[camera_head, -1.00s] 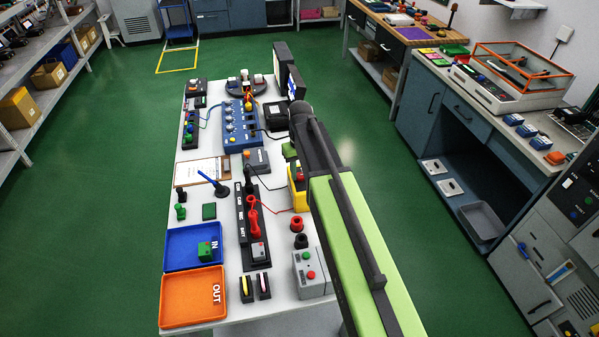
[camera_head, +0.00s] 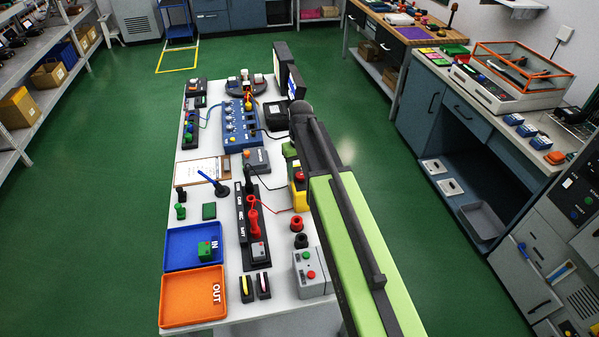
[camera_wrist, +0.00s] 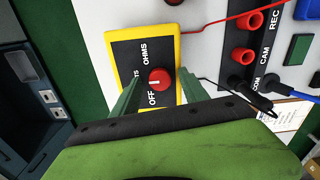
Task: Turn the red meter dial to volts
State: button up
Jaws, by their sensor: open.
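The yellow meter (camera_wrist: 112,62) has a black face with white lettering; OFF and OHMS are readable, and a label between them is partly hidden by a finger. Its round red dial (camera_wrist: 160,80) has a short white mark; which label it points at I cannot tell for sure. My gripper (camera_wrist: 160,82) is open, its two green fingers on either side of the dial in the wrist view. Whether they touch it I cannot tell. In the head view the meter (camera_head: 299,200) stands at the table's right edge, partly covered by my arm.
A black socket strip (camera_wrist: 245,45) with red sockets and plugged leads lies beside the meter. A red lead (camera_wrist: 205,24) runs close past it. The head view shows a blue IN tray (camera_head: 180,262), an orange OUT tray (camera_head: 180,305) and a grey box (camera_head: 308,284) nearer me.

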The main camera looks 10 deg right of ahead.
jog(key=shift+r, duration=0.15)
notch_tip(320, 180, up, 17)
jog(key=p, duration=1.7)
jog(key=b, duration=0.5)
send_over(300, 177)
notch_tip(300, 177, down, 5)
jog(key=s+f+m+b, duration=0.1)
jog(key=s+f+b, duration=0.8)
jog(key=s, duration=0.5)
jog(key=shift+s+f+m, duration=0.25)
jog(key=shift+s+m, duration=0.05)
